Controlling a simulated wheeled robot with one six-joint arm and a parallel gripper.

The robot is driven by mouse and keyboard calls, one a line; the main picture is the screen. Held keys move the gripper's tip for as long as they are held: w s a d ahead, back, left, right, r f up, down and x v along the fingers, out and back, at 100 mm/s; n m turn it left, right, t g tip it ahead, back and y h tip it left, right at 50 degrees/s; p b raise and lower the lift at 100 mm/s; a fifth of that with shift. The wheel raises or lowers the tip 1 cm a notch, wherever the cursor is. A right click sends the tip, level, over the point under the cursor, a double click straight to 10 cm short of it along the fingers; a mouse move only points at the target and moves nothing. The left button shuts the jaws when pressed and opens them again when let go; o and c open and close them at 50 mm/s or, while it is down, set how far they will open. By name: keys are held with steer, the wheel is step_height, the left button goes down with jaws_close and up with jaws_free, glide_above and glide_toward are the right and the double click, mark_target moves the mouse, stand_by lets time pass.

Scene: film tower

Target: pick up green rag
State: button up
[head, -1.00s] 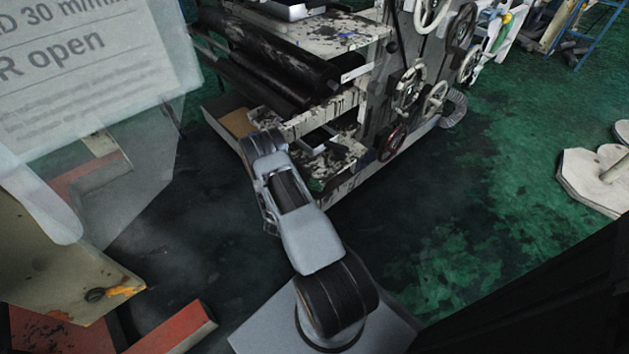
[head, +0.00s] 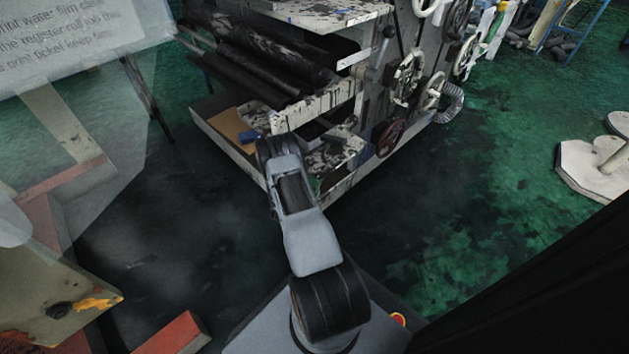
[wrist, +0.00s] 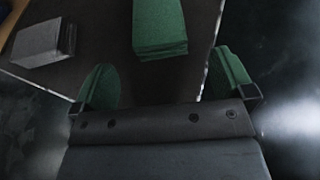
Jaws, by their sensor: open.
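The green rag (wrist: 160,28) shows in the wrist view at the top centre, as a folded stack lying on a dark surface. My gripper (wrist: 166,82) is open, with its two green-lined fingers wide apart. The rag is ahead of the fingers, roughly in line with the gap between them, and apart from both. The rag's far end is cut off by the picture edge. In the head view my arm reaches toward the machine's lower shelf, and my gripper's fingers are hidden there behind the arm.
A grey stacked block (wrist: 44,42) lies left of the rag. The printing machine (head: 330,100) with rollers and handwheels (head: 408,78) stands ahead. A blue item (head: 248,137) lies on its lower shelf. An orange-red beam (head: 172,335) is at lower left.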

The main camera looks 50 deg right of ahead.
steer(key=b+x, duration=0.2)
steer(key=x, duration=0.1)
steer(key=shift+w+d+f, duration=0.1)
steer(key=shift+d+f, duration=0.1)
steer(key=shift+d, duration=0.05)
steer(key=shift+w+d+f+b, duration=0.15)
steer(key=shift+w+d+b, duration=0.15)
steer(key=shift+d+b, duration=0.25)
steer(key=shift+d, duration=0.1)
steer(key=shift+c, duration=0.5)
steer(key=c, duration=1)
